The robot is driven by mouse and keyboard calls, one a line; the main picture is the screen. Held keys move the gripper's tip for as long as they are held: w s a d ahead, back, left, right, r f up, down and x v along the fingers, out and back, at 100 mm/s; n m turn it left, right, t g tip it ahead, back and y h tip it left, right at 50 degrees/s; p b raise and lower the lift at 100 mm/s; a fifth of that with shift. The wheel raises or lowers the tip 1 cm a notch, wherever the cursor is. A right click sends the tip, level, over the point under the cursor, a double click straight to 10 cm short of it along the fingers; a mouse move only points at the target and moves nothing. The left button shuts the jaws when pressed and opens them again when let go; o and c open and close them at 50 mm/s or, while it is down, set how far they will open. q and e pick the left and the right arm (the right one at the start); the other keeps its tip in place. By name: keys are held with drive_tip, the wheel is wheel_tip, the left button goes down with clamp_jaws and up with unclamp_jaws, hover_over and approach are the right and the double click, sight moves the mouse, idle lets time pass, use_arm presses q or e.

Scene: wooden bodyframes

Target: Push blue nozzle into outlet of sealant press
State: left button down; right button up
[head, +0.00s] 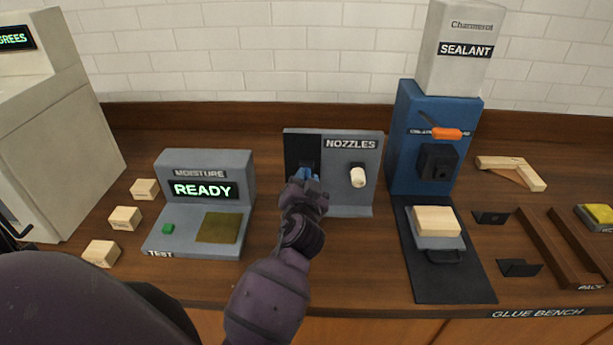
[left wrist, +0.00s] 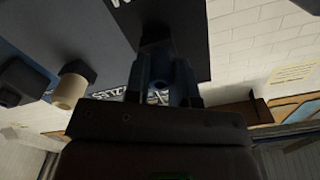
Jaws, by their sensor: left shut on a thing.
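My left gripper (head: 307,184) is at the left peg of the grey NOZZLES rack (head: 350,196). It is shut on the blue nozzle (head: 309,173), which is mostly hidden by the fingers. In the left wrist view the nozzle (left wrist: 159,72) sits between the two fingers, in front of the dark panel; I cannot tell whether it is still on its peg. The sealant press (head: 408,140) is a blue block to the right of the rack. Its outlet is a dark hole in a black block (head: 435,160) on the front. My right gripper is not in view.
A cream nozzle (head: 358,177) hangs on the rack's right peg, close to my gripper. A wooden block (head: 436,220) rests on a grey carriage below the outlet. The moisture tester (head: 205,164) reads READY at left. An orange lever (head: 446,133) sticks out above the outlet.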

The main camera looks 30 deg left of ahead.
use_arm(q)
drive_tip(key=shift+s+d, duration=0.4)
drive_tip(key=shift+s, duration=0.2)
idle(0.6)
drive_tip(key=shift+v, duration=1.1)
